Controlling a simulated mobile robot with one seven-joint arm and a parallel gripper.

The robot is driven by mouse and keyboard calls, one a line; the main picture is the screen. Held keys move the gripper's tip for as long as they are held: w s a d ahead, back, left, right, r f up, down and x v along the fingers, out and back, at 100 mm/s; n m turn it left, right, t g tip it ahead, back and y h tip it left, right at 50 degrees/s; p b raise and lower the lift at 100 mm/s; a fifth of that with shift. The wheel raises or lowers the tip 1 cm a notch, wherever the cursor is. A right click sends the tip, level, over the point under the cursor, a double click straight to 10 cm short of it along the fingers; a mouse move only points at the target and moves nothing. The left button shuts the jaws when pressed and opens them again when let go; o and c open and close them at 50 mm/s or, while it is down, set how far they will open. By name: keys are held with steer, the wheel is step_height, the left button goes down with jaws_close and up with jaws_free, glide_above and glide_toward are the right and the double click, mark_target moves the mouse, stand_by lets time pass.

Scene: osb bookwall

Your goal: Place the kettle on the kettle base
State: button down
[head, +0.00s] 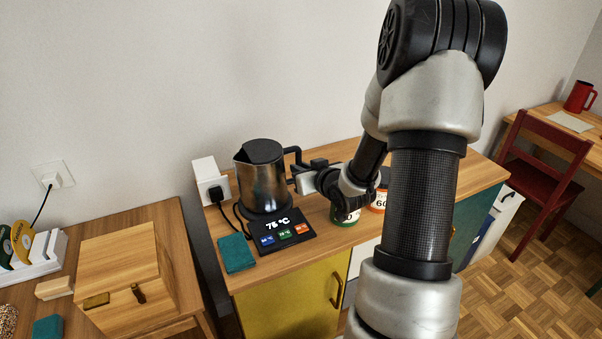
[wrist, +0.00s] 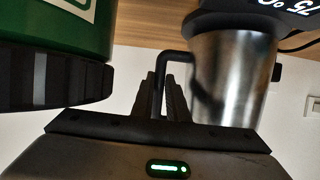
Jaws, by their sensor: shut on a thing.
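The kettle (head: 263,180) is brushed steel with a black lid and a black handle on its right side. It stands upright at the round part of the black kettle base (head: 285,236), whose display reads about 75 °C above coloured buttons. Whether it is fully seated I cannot tell. My gripper (head: 300,177) is at the kettle's right side, shut on the handle. In the wrist view the kettle (wrist: 232,75) appears upside down, with its black handle between the fingers of my gripper (wrist: 165,95). Part of the base (wrist: 240,18) shows at the top.
A green canister (head: 345,213) and an orange-labelled one (head: 378,201) stand close right of the base, under my arm. A teal cloth or pad (head: 237,253) lies left of it. A white socket box (head: 210,181) and cable are behind. A wooden box (head: 120,270) stands on the left table.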

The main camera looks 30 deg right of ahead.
steer(key=shift+f, duration=0.2)
steer(key=shift+w+f, duration=0.1)
steer(key=shift+f, duration=0.1)
steer(key=c, duration=1.7)
jaws_free()
steer(key=shift+c, duration=0.2)
steer(key=shift+r, duration=0.15)
steer(key=p+v, duration=0.1)
steer(key=v, duration=1.1)
